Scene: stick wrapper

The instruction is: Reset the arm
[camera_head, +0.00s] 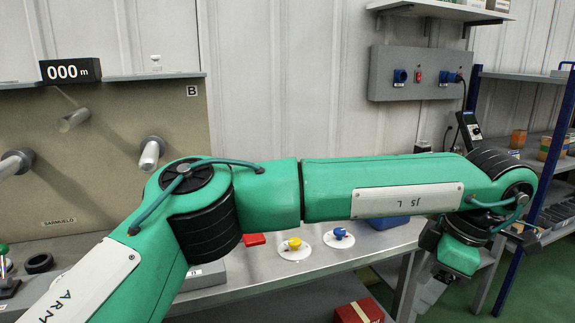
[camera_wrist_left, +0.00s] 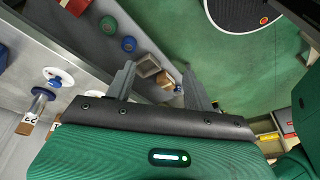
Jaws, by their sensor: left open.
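My left arm (camera_head: 380,190), green with black joints, stretches across the head view from the lower left to the right. My left gripper (camera_head: 428,288) hangs at the arm's far end, past the right end of the grey bench, with its grey fingers pointing down. In the left wrist view the gripper (camera_wrist_left: 158,68) has its two fingers wide apart. A brown box shows between them, farther off, and nothing is held. My right gripper is in neither view.
The grey bench (camera_head: 330,258) bears a yellow knob (camera_head: 295,243), a blue knob (camera_head: 340,233) and a red block (camera_head: 254,239). A red box (camera_head: 358,312) sits below it. A blue-framed shelf (camera_head: 560,135) stands at the right. Green floor (camera_head: 540,290) is open near the gripper.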

